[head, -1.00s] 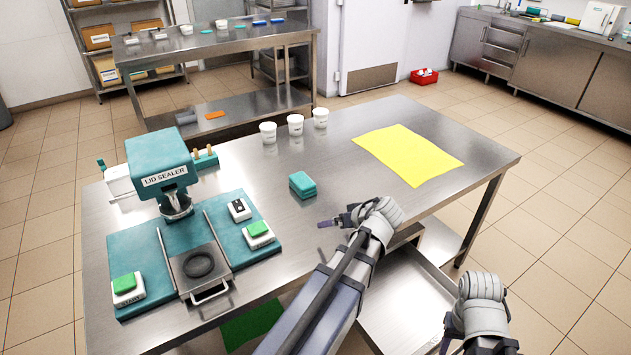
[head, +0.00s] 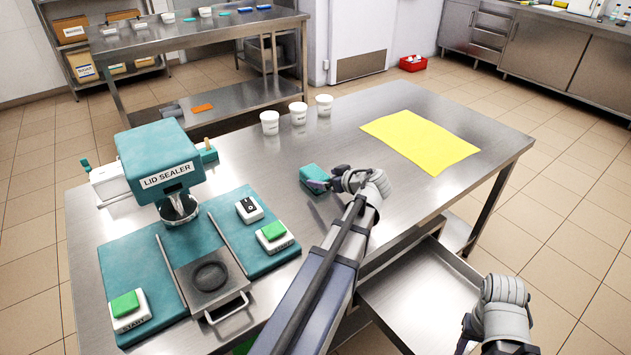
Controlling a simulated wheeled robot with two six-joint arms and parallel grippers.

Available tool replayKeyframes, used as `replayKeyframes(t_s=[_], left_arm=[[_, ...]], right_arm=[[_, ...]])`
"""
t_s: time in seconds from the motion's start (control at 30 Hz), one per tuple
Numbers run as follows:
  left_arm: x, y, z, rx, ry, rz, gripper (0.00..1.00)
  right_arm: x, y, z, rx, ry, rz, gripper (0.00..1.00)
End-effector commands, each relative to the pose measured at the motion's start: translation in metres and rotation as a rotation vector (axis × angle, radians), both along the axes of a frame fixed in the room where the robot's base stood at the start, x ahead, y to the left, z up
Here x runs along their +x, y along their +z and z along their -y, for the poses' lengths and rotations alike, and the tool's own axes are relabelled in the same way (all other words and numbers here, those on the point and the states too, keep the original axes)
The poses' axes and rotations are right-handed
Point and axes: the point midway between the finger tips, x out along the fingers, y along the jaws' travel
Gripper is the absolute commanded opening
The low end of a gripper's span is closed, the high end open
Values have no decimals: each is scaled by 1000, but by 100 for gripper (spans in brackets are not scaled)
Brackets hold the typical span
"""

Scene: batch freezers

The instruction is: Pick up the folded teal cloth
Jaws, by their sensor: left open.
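The folded teal cloth (head: 313,173) lies on the steel table, right of the lid sealer. It is a small teal block, partly covered by my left gripper. My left gripper (head: 318,186) is open, its fingers at the cloth's front and right side. Whether the fingers touch the cloth or hang just above it I cannot tell. My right gripper (head: 464,338) is low at the bottom right, away from the table top, with its fingers mostly hidden.
The lid sealer (head: 160,165) stands on a teal base at left. White tubs (head: 298,113) stand behind the cloth. A yellow sheet (head: 420,141) lies at right. An open steel drawer (head: 420,300) juts out at the front. The table between cloth and yellow sheet is bare.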

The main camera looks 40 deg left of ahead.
Motion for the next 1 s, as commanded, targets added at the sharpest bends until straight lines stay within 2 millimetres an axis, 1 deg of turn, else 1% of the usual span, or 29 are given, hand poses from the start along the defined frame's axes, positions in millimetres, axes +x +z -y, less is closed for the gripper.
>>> replayKeyframes(t_s=[0.13, 0.23, 0.53, 0.6, 0.77, 0.8, 0.83, 1.0], left_arm=[[1, -1, -2, 0, 0, 0, 100], [2, -5, -8, 0, 0, 0, 100], [10, -23, -44, -1, 1, 0, 100], [10, -24, -47, -1, -1, 0, 100], [10, -22, -47, -1, -2, 0, 100], [10, -22, -47, -1, -2, 0, 99], [10, -22, -47, -1, -2, 0, 96], [10, -23, -47, -1, -1, -1, 76]], right_arm=[[0, -1, 0, 0, 0, 0, 50], [0, -5, 0, 0, 0, 0, 50], [0, -23, 0, 0, 0, 0, 50], [0, -24, 0, 0, 0, 0, 50], [0, -22, 0, 0, 0, 0, 50], [0, -22, 0, 0, 0, 0, 50], [0, -22, 0, 0, 0, 0, 50], [0, -22, 0, 0, 0, 0, 50]])
